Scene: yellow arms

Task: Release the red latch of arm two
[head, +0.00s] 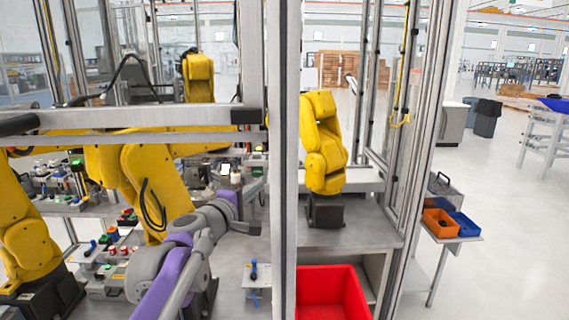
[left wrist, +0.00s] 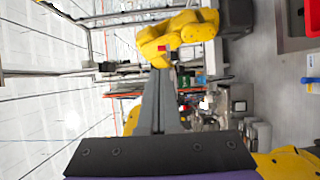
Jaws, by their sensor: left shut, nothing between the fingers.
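A yellow robot arm (head: 322,150) stands on a dark base behind the grey post, and it also shows sideways in the left wrist view (left wrist: 185,30). A small red spot (left wrist: 162,48) on this arm, perhaps the red latch, lies just past my fingertips in the left wrist view. I cannot make out its shape or position, and I do not see it in the head view. My left gripper (head: 256,229) is shut and empty, left of the post. Its fingers (left wrist: 165,72) point toward the yellow arm, apparently still apart from it. My right gripper is not in view.
A grey upright post (head: 284,150) and a crossbar (head: 130,143) stand close before me. A red bin (head: 335,290) sits at the lower middle. More yellow arms (head: 28,220) and a cluttered bench are at left. Orange (head: 440,222) and blue bins stand right; the floor beyond is open.

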